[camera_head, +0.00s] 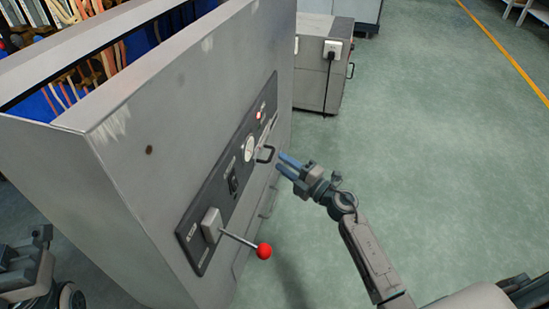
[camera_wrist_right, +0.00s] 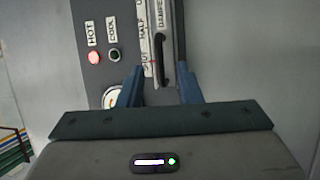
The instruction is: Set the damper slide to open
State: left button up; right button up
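The damper slide's black handle (camera_wrist_right: 162,60) stands upright in the right wrist view, on a pale strip of the dark panel. It sits beside the "SHUT" label (camera_wrist_right: 144,62), with a small red mark there; "HALF" and a cut-off label lie above. In the head view the handle (camera_head: 264,154) is on the cabinet's side. My right gripper (camera_head: 281,163) is open, its blue fingers pointing at the handle from a short way off. In the wrist view the fingers stand either side of the handle's lower end; contact cannot be told. My left gripper (camera_head: 40,240) is partly visible at lower left.
The panel (camera_head: 226,212) also has a gauge (camera_head: 250,148), a black switch (camera_head: 233,180) and a lever with a red knob (camera_head: 264,251). The "HOT" lamp (camera_wrist_right: 94,57) glows red; the "COOL" lamp (camera_wrist_right: 115,55) is dark. Open floor (camera_head: 430,150) lies to the right.

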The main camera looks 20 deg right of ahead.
aim_at(269, 147)
jog(key=shift+x, duration=1.95)
grip_shut()
